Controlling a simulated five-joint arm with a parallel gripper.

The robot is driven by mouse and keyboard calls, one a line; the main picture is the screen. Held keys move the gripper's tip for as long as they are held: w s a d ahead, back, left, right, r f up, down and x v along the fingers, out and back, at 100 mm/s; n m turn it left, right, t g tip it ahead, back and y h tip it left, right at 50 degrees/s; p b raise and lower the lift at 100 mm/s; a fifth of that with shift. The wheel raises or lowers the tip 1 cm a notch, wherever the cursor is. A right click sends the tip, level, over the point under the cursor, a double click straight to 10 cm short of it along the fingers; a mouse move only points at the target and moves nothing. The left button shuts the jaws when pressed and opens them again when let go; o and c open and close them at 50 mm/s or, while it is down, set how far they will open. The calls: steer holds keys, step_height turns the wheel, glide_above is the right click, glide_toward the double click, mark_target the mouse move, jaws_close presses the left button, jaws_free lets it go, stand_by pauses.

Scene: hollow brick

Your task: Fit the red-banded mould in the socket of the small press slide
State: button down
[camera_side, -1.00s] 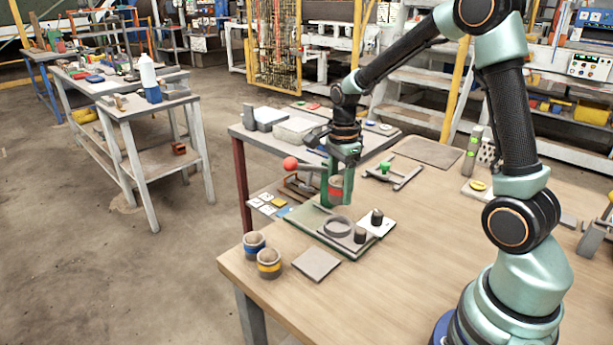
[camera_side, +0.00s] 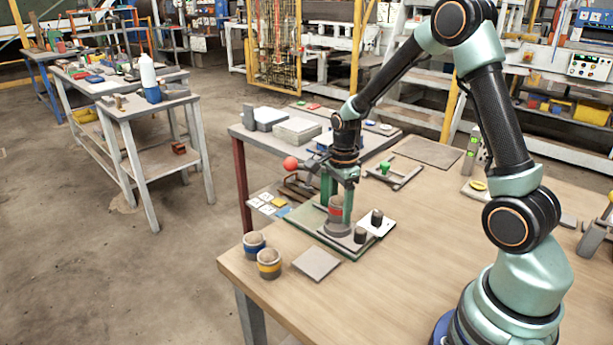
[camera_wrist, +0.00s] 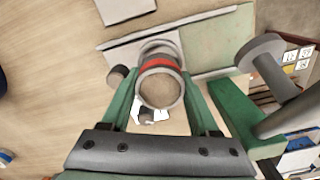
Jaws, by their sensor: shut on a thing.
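The red-banded mould (camera_side: 336,211) is a grey cup with a red band, held roughly upright. My gripper (camera_side: 338,205) is shut on it, with a green finger on each side; the mould (camera_wrist: 158,82) also shows between the fingers in the wrist view. The press slide has a green plate (camera_side: 304,222) and a grey ring socket (camera_side: 337,231). The mould is over the socket in the side view. In the wrist view, part of the ring (camera_wrist: 160,44) shows past the mould's rim. I cannot tell whether the mould's lower end has entered the ring.
Two dark knobs (camera_side: 360,235) (camera_side: 377,217) stand right of the socket. A red ball handle (camera_side: 290,163) is behind left. Blue-banded (camera_side: 254,245) and yellow-banded (camera_side: 268,263) moulds stand at the front left, beside a flat grey square (camera_side: 316,263). The table's front right is clear.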

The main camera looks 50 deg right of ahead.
steer(key=shift+f, duration=1)
stand_by(0.4)
steer(key=shift+s+f, duration=0.1)
steer(key=shift+f, duration=0.15)
stand_by(0.9)
steer(key=a+r+n, duration=0.3)
steer(key=a+r, duration=0.6)
steer(key=a, duration=0.1)
step_height(320, 180, up, 8)
steer(key=n, duration=0.3)
glide_above(301, 290)
steer(key=shift+f, duration=0.1)
step_height(301, 290, down, 20)
steer(key=shift+r, duration=0.2)
steer(key=shift+f, duration=0.25)
